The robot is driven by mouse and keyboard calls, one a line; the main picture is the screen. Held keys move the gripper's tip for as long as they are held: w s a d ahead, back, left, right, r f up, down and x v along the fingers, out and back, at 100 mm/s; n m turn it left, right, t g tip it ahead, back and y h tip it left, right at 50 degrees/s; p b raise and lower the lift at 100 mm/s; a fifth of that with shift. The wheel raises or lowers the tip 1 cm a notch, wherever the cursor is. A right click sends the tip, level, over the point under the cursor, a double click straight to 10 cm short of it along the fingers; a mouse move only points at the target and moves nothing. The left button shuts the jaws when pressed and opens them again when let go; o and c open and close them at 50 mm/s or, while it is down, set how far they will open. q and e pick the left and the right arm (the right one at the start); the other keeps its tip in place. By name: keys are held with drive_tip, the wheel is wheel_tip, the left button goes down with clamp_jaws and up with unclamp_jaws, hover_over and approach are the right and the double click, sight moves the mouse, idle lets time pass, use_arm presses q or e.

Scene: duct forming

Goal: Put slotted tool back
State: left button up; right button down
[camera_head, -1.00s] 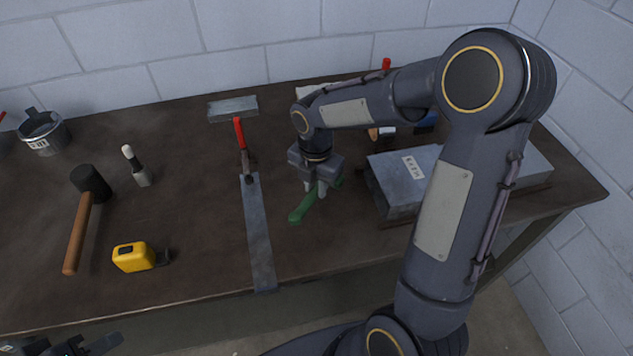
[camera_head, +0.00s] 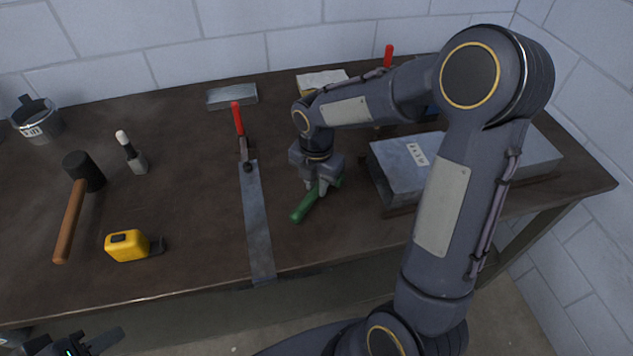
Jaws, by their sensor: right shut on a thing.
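A green-handled tool (camera_head: 302,210), which I take for the slotted tool, lies at the table's front middle-right, its handle slanting toward the lower left. My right gripper (camera_head: 317,192) points down over it and is shut on it. The tool's far end is partly hidden behind the gripper, so I cannot see a slot. I cannot tell whether the tool touches the table. My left gripper (camera_head: 85,344) is at the bottom left corner, off the table's front edge, with fingers apart and nothing between them.
A metal strip (camera_head: 258,225) with a red-handled clamp (camera_head: 238,120) lies left of the tool. A metal box (camera_head: 400,165) stands to the right. A yellow tape measure (camera_head: 127,246), a mallet (camera_head: 72,215) and a brush (camera_head: 130,152) lie at left. A grey block (camera_head: 232,96) is behind.

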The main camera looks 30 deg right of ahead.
sight(316, 187)
drive_tip(key=shift+f, duration=0.45)
drive_tip(key=c, duration=1.2)
unclamp_jaws()
drive_tip(key=shift+o, duration=0.2)
wheel_tip(316, 187, up, 8)
drive_tip(key=shift+f, duration=0.1)
drive_tip(key=shift+s+r+m, duration=0.2)
drive_tip(key=shift+s+m, duration=0.1)
drive_tip(key=s+a+r+m+t+y, duration=0.1)
drive_tip(key=s+m+t+y, duration=0.1)
drive_tip(key=s+m, duration=0.7)
drive_tip(key=s+a+r+m+t+y, duration=0.1)
drive_tip(key=s+a+r+m+t, duration=0.1)
drive_tip(key=s+m, duration=0.8)
drive_tip(key=m+t, duration=0.1)
drive_tip(key=m, duration=0.5)
drive_tip(key=shift+t+y, duration=0.3)
drive_tip(key=shift+y, duration=0.1)
